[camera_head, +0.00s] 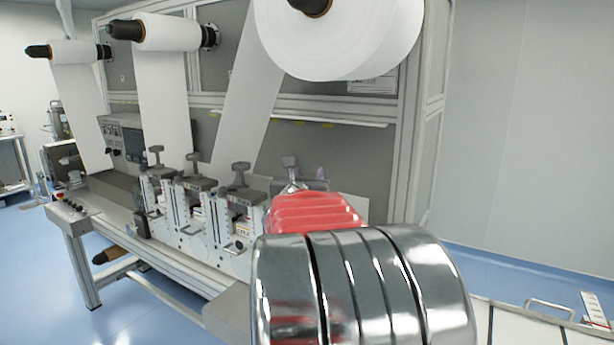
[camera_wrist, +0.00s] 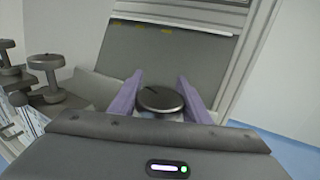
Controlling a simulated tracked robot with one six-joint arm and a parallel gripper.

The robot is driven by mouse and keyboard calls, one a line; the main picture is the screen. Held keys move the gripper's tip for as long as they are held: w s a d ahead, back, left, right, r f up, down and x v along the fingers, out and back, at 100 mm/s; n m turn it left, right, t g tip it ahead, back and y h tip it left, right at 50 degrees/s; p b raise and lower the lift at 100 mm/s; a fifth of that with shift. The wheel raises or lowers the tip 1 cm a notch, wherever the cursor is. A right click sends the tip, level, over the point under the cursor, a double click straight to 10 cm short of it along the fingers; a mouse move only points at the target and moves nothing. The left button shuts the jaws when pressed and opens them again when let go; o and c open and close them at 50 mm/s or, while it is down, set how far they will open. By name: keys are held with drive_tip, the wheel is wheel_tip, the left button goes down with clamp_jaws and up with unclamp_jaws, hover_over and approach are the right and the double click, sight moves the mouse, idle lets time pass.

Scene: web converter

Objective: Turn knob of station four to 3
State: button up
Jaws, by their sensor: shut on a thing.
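The knob of station four (camera_wrist: 160,99) is a dark round cap with a small light mark near its upper edge in the wrist view. My gripper (camera_wrist: 160,82) has one purple finger on each side of it and is shut on it. In the head view the knob (camera_head: 290,162) shows as a grey T-shaped top just beyond my red and chrome arm, which hides most of the station below. My fingers are mostly hidden there. No scale numbers can be read.
Three similar knobs (camera_head: 240,168) (camera_head: 193,160) (camera_head: 155,152) stand on the stations to the left. White web rolls (camera_head: 340,35) hang above, with webs running down to the stations. A grey panel (camera_wrist: 165,62) rises behind the knob.

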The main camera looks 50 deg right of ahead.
drive_tip(key=shift+s+d+m+g+h, duration=0.15)
drive_tip(key=shift+m+g+h, duration=0.45)
drive_tip(key=shift+m+g, duration=0.5)
drive_tip(key=shift+s+a+m+g+y, duration=0.1)
drive_tip(key=shift+s+m+g+y, duration=0.5)
drive_tip(key=shift+m+g, duration=1.8)
drive_tip(key=shift+s+a+m+g+y, duration=0.1)
drive_tip(key=shift+s+m+g+y, duration=0.85)
drive_tip(key=shift+g, duration=2.5)
drive_tip(key=shift+s+a+m+g+h, duration=0.1)
drive_tip(key=shift+s+m+g, duration=0.25)
drive_tip(key=shift+m+g, duration=2.25)
drive_tip(key=shift+n+g, duration=0.25)
drive_tip(key=shift+g, duration=0.2)
drive_tip(key=o, duration=1)
